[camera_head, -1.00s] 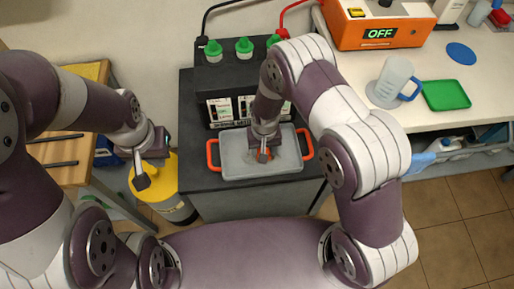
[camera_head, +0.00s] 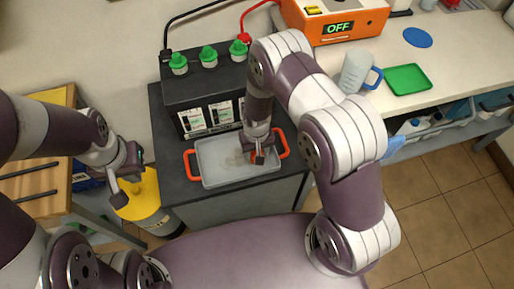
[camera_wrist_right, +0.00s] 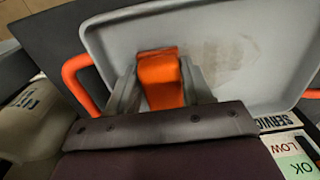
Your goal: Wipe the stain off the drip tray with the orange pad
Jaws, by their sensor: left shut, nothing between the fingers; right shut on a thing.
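The grey drip tray (camera_head: 215,175) with orange handles sits on the dark cabinet top in front of the battery. A faint brownish stain (camera_wrist_right: 222,56) shows on its floor in the right wrist view, and a greyish smudge (camera_head: 234,158) in the head view. My right gripper (camera_head: 259,157) is low over the tray's right part, shut on the orange pad (camera_wrist_right: 161,78). The pad lies beside the stain; whether it touches the tray floor is hard to tell. My left gripper (camera_head: 118,194) is shut and empty, left of the cabinet, above the yellow container.
The black battery (camera_head: 205,86) with green caps stands right behind the tray. A yellow container (camera_head: 146,193) stands on the floor at left. The bench at right holds an orange OFF unit (camera_head: 335,24), a jug (camera_head: 355,72) and a green tray (camera_head: 407,79).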

